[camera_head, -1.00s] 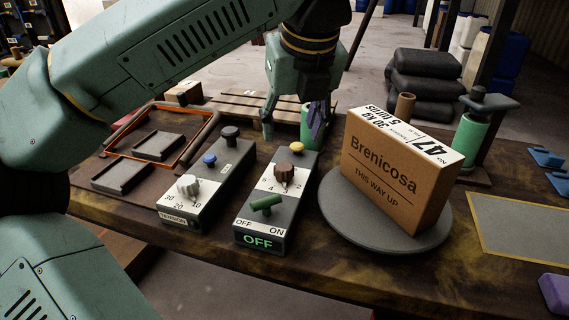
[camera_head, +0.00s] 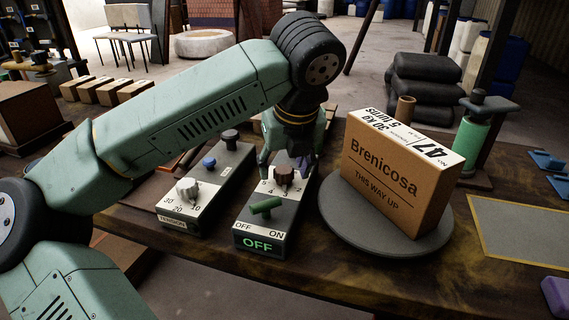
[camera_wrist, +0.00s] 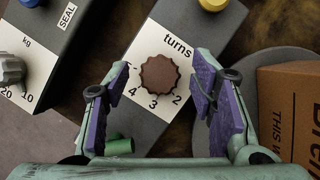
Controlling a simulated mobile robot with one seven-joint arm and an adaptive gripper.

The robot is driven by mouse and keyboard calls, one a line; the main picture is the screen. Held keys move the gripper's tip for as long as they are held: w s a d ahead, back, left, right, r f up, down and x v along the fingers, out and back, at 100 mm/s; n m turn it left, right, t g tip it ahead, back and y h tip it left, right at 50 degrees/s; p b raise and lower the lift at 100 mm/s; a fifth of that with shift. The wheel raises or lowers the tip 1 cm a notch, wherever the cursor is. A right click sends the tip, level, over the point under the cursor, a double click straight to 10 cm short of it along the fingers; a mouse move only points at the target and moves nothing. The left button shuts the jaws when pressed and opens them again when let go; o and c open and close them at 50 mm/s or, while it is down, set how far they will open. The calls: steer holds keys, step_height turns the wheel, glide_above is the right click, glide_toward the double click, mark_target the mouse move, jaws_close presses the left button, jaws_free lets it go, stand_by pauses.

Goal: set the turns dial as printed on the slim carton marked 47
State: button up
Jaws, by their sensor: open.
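The turns dial (camera_head: 284,174), a brown scalloped knob, sits on the white scale of a grey control box; it also shows in the wrist view (camera_wrist: 159,75). The numerals 5, 4, 3 and 2 show around it; I cannot tell its setting for sure. My gripper (camera_head: 286,163) points down over the dial. In the wrist view its purple-padded fingers (camera_wrist: 160,86) are open on either side of the dial, with gaps showing. The slim carton (camera_head: 397,180) reads 47, "30 kg" and "5 turns" on top and stands on a round grey turntable, right of the box.
A green switch handle (camera_head: 266,206) is in front of the dial, above a lit OFF sign (camera_head: 258,243). A second box with a grey tension knob (camera_head: 187,188) and blue button (camera_head: 209,162) stands left. A yellow button (camera_wrist: 213,4) lies beyond the dial. The turntable (camera_head: 345,222) is close right.

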steer(key=c, duration=1.1)
steer(key=shift+c, duration=0.2)
steer(key=shift+m, duration=0.4)
steer(key=m+h+b, duration=0.1)
steer(key=m, duration=0.2)
steer(key=shift+a+h+b, duration=0.15)
steer(key=shift+h+b, duration=0.15)
steer(key=shift+b, duration=0.05)
steer(key=m, duration=0.2)
steer(key=m+h, duration=0.1)
steer(key=m, duration=0.1)
steer(key=shift+m+h, duration=0.3)
steer(key=m, duration=0.2)
steer(key=m+g+h+p, duration=0.1)
steer(key=m, duration=0.2)
steer(key=shift+w+a+r+g+h, duration=0.1)
steer(key=shift+r+g+h, duration=0.05)
steer(key=shift+g+h, duration=0.15)
steer(key=m+g+p, duration=0.1)
steer(key=m, duration=0.3)
steer(key=shift+h, duration=0.4)
steer(key=shift+m+g, duration=0.3)
steer(key=shift+m, duration=0.1)
